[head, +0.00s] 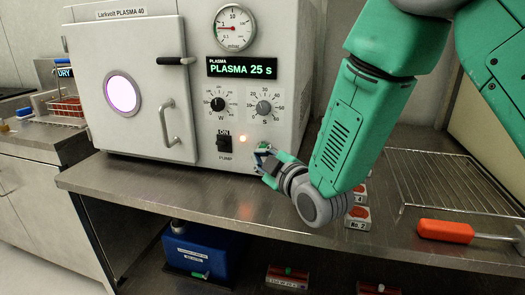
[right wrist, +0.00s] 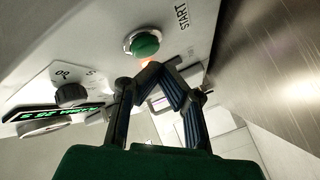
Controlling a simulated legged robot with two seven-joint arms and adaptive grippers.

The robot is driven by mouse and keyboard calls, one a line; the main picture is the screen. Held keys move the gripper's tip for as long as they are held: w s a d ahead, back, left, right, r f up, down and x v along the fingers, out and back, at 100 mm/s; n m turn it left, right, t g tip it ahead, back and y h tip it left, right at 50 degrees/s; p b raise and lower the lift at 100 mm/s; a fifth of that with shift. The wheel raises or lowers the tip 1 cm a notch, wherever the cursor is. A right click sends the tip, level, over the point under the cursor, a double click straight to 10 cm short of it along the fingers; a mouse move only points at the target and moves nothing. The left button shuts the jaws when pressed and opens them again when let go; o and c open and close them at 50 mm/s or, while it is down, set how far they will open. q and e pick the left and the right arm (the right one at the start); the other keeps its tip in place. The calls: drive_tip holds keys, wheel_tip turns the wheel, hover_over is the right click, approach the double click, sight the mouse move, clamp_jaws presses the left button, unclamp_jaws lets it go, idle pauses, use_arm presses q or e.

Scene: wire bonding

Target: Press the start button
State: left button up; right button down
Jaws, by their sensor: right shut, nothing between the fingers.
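The start button is a round green cap in a pale ring (right wrist: 143,44) on the machine's front, beside the word START in the right wrist view. In the head view my right gripper covers that spot. My right gripper (head: 264,158) is shut and empty, in front of the panel's lower right. In the right wrist view its fingertips (right wrist: 157,70) meet just below the button; I cannot tell whether they touch it. The plasma machine (head: 190,150) has its door closed, a violet glowing window, and a display (head: 242,67) reading PLASMA 25 s. My left gripper is out of view.
The pump switch (head: 224,143) and two dials (head: 218,104) sit left of and above the gripper. A lamp (head: 243,138) glows orange. On the steel bench lie labelled boxes (head: 357,217), an orange-handled tool (head: 445,231) and a wire rack (head: 440,180). A blue container (head: 205,250) stands below.

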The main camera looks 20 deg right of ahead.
drive_tip(key=shift+s+a, duration=0.15)
drive_tip(key=shift+s, duration=0.15)
drive_tip(key=shift+s+a, duration=0.55)
drive_tip(key=shift+s, duration=0.3)
drive_tip(key=shift+s+a, duration=0.6)
drive_tip(key=shift+s, duration=0.2)
drive_tip(key=shift+s+a, duration=0.55)
drive_tip(key=shift+s, duration=0.3)
